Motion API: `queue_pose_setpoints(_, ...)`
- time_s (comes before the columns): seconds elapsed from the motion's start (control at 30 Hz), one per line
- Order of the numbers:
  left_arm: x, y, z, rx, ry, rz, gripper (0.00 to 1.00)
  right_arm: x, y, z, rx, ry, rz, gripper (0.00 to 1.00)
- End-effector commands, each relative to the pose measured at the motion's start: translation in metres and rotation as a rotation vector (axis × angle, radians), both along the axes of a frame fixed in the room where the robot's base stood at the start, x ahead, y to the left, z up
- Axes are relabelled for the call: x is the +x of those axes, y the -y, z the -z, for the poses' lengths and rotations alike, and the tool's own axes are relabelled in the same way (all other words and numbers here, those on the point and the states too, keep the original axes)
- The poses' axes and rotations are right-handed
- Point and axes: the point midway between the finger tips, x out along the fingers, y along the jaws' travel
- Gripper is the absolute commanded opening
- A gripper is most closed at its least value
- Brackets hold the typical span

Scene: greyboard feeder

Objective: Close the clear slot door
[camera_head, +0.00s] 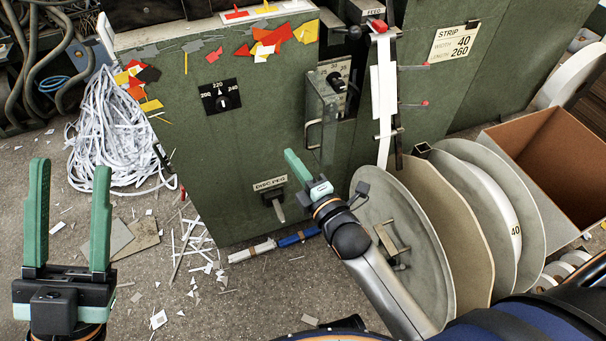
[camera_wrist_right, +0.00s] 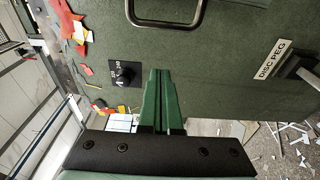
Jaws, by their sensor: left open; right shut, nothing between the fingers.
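The clear slot door (camera_head: 322,112) is a see-through panel with a metal bar handle (camera_head: 309,134) on the green machine's front. It appears to stand out from the front, but its exact angle is hard to tell. The handle also shows at the top of the right wrist view (camera_wrist_right: 165,22). My right gripper (camera_head: 291,156) is shut and empty, just below and left of the handle, apart from it in the picture. Its closed green fingers show in the right wrist view (camera_wrist_right: 161,75). My left gripper (camera_head: 70,175) is open and empty at the far left, away from the machine.
A black dial (camera_head: 336,82) sits behind the door's upper part. A disc peg lever (camera_head: 275,203) is below, and another dial (camera_head: 221,97) is at left. Large reels (camera_head: 395,235) and a cardboard box (camera_head: 550,165) stand at right. Paper strips (camera_head: 110,140) litter the floor.

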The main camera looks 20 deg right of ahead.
Motion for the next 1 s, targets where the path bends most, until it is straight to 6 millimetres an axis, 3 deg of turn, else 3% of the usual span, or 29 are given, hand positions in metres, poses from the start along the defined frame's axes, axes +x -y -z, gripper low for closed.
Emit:
queue_pose_setpoints(0.23, 0.001, 0.001, 0.016, -0.011, -0.012, 0.014, 0.50, 0.044, -0.007, 0.002, 0.000, 0.001, -0.001, 0.00)
queue_pose_setpoints(0.3, 0.001, 0.001, 0.016, -0.012, -0.014, 0.015, 0.50, 0.038, 0.008, 0.003, -0.005, -0.001, 0.000, 0.00)
queue_pose_setpoints(0.5, 0.001, 0.001, 0.019, -0.014, -0.017, 0.018, 0.50, 0.034, 0.027, 0.002, -0.001, -0.002, -0.001, 0.00)
queue_pose_setpoints(1.0, 0.001, 0.001, 0.019, -0.017, -0.019, 0.021, 0.50, 0.033, 0.033, 0.000, 0.001, -0.002, -0.001, 0.00)
